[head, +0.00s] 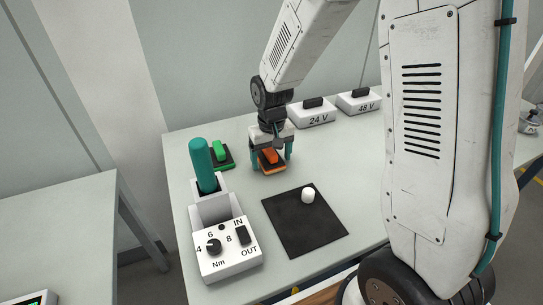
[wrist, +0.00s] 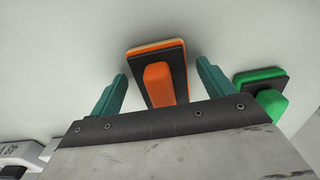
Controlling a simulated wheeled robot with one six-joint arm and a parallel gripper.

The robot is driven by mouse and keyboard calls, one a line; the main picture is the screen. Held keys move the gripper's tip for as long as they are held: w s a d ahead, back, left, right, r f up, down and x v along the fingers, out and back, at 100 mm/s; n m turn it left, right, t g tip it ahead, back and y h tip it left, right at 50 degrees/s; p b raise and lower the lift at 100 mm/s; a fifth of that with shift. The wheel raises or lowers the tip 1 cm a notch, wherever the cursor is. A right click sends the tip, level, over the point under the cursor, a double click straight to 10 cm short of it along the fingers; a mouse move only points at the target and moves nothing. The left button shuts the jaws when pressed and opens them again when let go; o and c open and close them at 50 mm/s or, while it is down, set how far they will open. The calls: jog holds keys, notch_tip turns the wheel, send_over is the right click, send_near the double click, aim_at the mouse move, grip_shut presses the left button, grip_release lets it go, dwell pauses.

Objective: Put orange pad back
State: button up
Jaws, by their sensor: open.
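The orange pad (head: 271,158) lies on the table (head: 180,158), next to the green pad (head: 220,153). In the wrist view the orange pad (wrist: 158,78) has a dark plate, a pale-edged orange base and an orange handle. My gripper (head: 271,160) is above and around it, with one teal finger on each side. In the wrist view my gripper (wrist: 160,88) is open, and gaps show between both fingers and the handle. The green pad (wrist: 264,88) lies just beyond the right finger there. Whether the pad touches a finger is not clear in the head view.
A black mat (head: 300,235) with a white cylinder (head: 308,195) lies in front. The 24 V box (head: 312,115) and 48 V box (head: 358,102) stand behind.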

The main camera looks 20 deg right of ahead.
aim_at(272, 152)
notch_tip(272, 152, up, 12)
jog(key=s+d+r, duration=0.1)
jog(key=s+r, duration=0.2)
jog(key=s, duration=0.5)
jog(key=s+d+r, duration=0.1)
jog(key=s+r, duration=0.2)
jog(key=s, duration=0.6)
jog(key=s+d+r+t, duration=0.1)
jog(key=s+r, duration=0.2)
jog(key=s, duration=0.6)
jog(key=shift+r, duration=0.15)
